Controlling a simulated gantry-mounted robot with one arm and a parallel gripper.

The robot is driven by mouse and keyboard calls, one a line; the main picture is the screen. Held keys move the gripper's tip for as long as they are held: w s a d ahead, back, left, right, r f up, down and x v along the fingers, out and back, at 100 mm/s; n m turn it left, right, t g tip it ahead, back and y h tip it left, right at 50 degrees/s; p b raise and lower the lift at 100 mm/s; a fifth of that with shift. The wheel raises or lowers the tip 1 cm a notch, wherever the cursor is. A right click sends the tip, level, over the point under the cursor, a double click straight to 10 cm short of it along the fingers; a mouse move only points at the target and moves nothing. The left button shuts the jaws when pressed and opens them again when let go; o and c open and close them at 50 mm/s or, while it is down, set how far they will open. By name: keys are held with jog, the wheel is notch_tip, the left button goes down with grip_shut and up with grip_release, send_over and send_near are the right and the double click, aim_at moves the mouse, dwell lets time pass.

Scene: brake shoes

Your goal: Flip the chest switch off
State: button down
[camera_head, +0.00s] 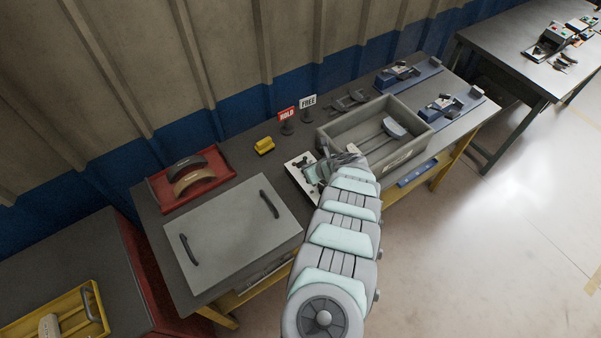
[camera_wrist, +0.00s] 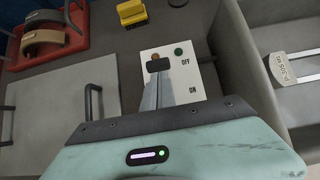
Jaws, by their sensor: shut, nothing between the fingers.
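The switch panel (camera_wrist: 205,76) is a white plate with ON and OFF labels, a green round spot (camera_wrist: 178,52) and an orange one (camera_wrist: 155,57). OFF is at its far end in the wrist view, ON at its near end. A dark block (camera_wrist: 160,64) sits at the OFF end; I cannot tell whether it is the switch handle or a finger part. My gripper (camera_wrist: 157,76) is shut and empty, over the panel, its tips at or close to the dark block. Contact is unclear. In the head view my gripper (camera_head: 318,172) partly covers the panel (camera_head: 295,173).
Left of the panel is a grey lid (camera_head: 225,235) with two black handles. Right is an open grey bin (camera_head: 345,128) holding a part. Behind stand a yellow block (camera_head: 264,145), a red HOLD sign (camera_head: 287,114) and a FREE sign (camera_head: 308,102). A red tray (camera_head: 160,190) holds brake shoes.

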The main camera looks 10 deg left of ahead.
jog(key=shift+s+d, duration=0.1)
jog(key=shift+d, duration=0.15)
jog(key=shift+r+p, duration=0.7)
jog(key=shift+r, duration=0.1)
jog(key=shift+s+r+p, duration=0.1)
jog(key=shift+r+p, duration=0.3)
jog(key=shift+p, duration=0.15)
jog(key=w+a+r+p+v, duration=0.1)
jog(key=p+v, duration=0.8)
jog(key=p, duration=0.2)
